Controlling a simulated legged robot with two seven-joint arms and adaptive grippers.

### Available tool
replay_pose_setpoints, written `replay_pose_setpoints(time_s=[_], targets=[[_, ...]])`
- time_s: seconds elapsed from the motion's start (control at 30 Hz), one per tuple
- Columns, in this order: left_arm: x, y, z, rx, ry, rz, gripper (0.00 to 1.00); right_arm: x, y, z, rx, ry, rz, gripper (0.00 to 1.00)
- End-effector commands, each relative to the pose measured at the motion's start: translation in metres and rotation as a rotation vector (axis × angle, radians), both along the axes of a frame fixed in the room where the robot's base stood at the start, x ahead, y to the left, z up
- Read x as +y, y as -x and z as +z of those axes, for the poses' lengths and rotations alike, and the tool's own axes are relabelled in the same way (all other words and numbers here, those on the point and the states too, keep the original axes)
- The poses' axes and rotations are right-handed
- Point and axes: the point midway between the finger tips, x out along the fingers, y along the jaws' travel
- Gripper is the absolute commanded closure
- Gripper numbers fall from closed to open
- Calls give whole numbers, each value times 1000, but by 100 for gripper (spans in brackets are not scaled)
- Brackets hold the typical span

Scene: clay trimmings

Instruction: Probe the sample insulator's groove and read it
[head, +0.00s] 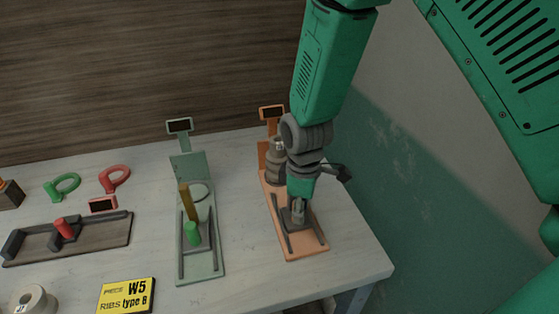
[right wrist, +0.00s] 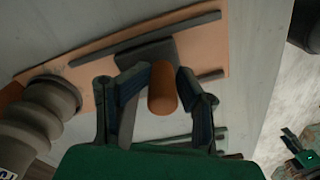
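The grey ribbed insulator (head: 275,168) stands at the far end of the orange gauge (head: 318,246), partly hidden by my right arm. It also shows in the right wrist view (right wrist: 45,108) at the left edge. My right gripper (head: 298,206) is low over the gauge's near end. In the right wrist view its fingers (right wrist: 164,72) lie on both sides of the orange knob (right wrist: 163,88), apparently touching it at their tips. The knob stands on a dark slider (right wrist: 146,55) between two rails. The gauge's dark display (head: 271,112) shows no readable value. My left gripper is not in view.
A green gauge (head: 200,268) with a green knob (head: 192,233) stands left of the orange one. A dark board (head: 100,240) with a red knob (head: 64,228), red and green rings, a tape roll (head: 33,300) and a yellow W5 type B card (head: 127,295) lie further left. The table's right edge is close.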

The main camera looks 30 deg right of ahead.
Motion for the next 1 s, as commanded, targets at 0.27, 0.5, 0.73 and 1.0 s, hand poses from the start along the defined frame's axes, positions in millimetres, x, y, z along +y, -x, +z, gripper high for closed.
replay_pose_setpoints(time_s=[0.27,0.5,0.73,1.0], targets=[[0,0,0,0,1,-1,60,9,-4,1,-4,-9,13,98],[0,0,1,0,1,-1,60,9,-7,1,-5,-9,14,98],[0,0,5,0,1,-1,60,6,-21,1,-6,-9,14,98],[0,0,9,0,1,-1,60,3,-36,0,-6,-9,14,99]])
